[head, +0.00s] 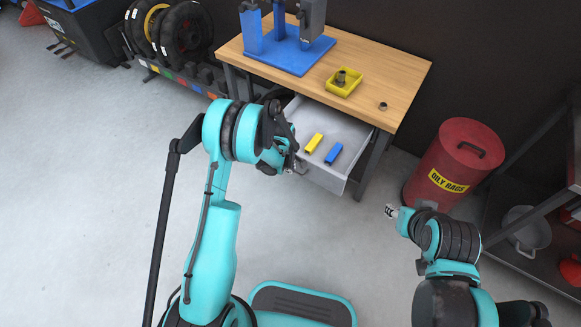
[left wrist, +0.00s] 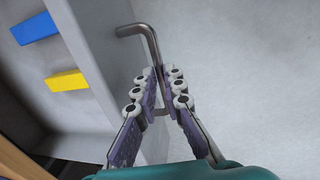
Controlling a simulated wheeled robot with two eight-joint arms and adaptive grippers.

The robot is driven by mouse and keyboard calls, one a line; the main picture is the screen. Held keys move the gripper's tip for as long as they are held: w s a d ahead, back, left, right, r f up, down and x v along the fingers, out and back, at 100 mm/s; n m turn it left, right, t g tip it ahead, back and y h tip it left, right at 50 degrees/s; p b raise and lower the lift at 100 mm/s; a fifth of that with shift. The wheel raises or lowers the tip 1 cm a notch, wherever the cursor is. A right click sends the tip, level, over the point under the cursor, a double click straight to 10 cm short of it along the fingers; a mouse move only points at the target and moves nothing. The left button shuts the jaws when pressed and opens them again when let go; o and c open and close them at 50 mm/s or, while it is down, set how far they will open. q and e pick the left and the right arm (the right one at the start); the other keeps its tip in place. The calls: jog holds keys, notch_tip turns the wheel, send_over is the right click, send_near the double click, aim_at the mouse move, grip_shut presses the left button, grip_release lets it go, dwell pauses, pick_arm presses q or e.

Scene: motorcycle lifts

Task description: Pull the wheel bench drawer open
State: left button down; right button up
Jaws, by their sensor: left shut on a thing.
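The wheel bench (head: 395,80) has a wooden top, and its grey drawer (head: 350,128) stands pulled out toward me. A yellow block (head: 314,143) and a blue block (head: 333,153) lie inside; both also show in the left wrist view. My left gripper (head: 293,163) is at the drawer front. In the left wrist view its fingers (left wrist: 160,90) are shut on the bent metal bar handle (left wrist: 148,38), whose one end stands out past the fingertips. My right gripper (head: 390,211) is right of the drawer, apart from it; its finger state is too small to tell.
A blue stand (head: 285,50) and a yellow tray (head: 343,83) are on the benchtop, with a small ring (head: 383,106). A red oily rags bin (head: 450,165) stands right of the bench. Wheels (head: 180,35) stand at the back left. The floor before the drawer is clear.

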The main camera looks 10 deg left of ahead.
pick_arm(q)
jog(key=c, duration=1.6)
grip_release()
jog(key=shift+r, duration=0.1)
notch_tip(320, 180, up, 12)
jog(key=s, duration=0.2)
jog(key=shift+a+f, duration=0.2)
jog(key=shift+a, duration=0.2)
jog(key=s+r+m+t, duration=0.1)
jog(key=s+r+m, duration=0.3)
jog(key=r, duration=0.5)
jog(key=s+a+r+m+t, duration=0.1)
jog(key=s+r+m, duration=0.3)
jog(key=s, duration=0.6)
jog(key=s+a+r+m+t, duration=0.1)
jog(key=s+r+m+t, duration=0.2)
jog(key=s, duration=0.7)
notch_tip(320, 180, up, 2)
jog(key=m, duration=0.2)
jog(key=shift+s+r+m+y, duration=0.15)
jog(key=shift+s+m+y, duration=0.05)
jog(key=shift+m+y, duration=0.2)
